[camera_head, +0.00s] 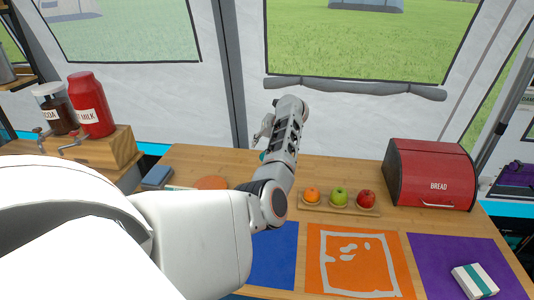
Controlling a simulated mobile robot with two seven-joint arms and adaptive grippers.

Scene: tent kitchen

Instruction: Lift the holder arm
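My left arm comes in from the left, bends over the wooden table (345,176) and reaches up towards the tent wall. My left gripper (264,134) is at its far end, small and partly hidden by my own forearm; I cannot tell whether it is open or shut. No part is clearly recognisable as the holder arm. A wooden stand (105,152) at the left bears a red MILK jar (90,105) and a COCOA jar (54,108), with small metal cranks with red knobs (70,143) at its front. The gripper is well to the right of it. My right gripper is out of view.
A tray (340,207) holds an orange, a green apple and a red apple. A red BREAD box (430,173) stands at the right. Blue, orange (318,258) and purple (432,262) mats lie in front, with a white-and-teal box (474,281) on the purple one.

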